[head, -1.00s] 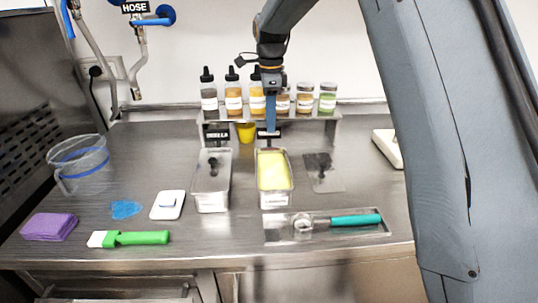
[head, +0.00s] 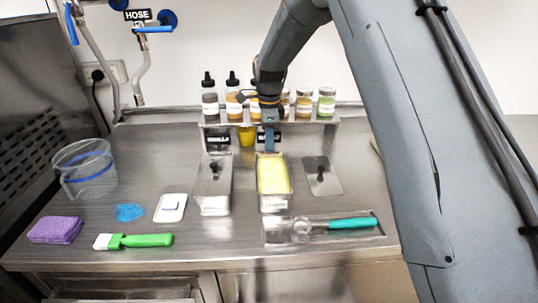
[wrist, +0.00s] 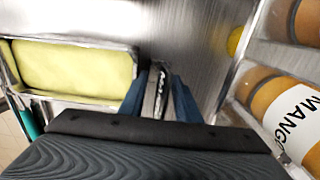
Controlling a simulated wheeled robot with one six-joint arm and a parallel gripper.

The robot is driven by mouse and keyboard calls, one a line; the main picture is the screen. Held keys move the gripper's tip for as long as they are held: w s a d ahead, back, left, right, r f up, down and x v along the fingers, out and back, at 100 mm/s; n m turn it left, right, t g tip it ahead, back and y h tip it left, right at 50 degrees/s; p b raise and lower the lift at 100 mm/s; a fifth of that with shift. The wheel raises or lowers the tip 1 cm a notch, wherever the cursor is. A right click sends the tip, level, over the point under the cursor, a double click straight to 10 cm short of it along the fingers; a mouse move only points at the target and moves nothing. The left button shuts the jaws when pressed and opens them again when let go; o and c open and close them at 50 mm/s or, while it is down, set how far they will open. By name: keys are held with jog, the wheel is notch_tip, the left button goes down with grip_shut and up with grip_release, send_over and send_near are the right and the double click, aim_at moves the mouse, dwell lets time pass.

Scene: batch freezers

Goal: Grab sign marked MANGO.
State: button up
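A small black sign (head: 277,138) stands behind the yellow-filled pan, on the counter below the bottle shelf. My gripper (head: 269,140) points down over it, one finger covering its middle, so its lettering cannot be read here. In the wrist view the sign (wrist: 156,88) shows nearly edge-on between my two blue fingers (wrist: 160,95). The fingers stand apart on either side of it and do not look closed on it. Another black sign (head: 217,138), seemingly reading VANILLA, stands to the left. A jar labelled MANGO (wrist: 290,110) lies to the right in the wrist view.
The yellow-filled pan (head: 274,204) is just in front of my gripper, with a lidded pan (head: 215,205) left of it. The shelf (head: 325,123) with bottles and jars is close behind. A yellow cup (head: 246,137) stands between the signs. A flat lid (head: 322,182) lies to the right.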

grip_shut()
dwell(1.3)
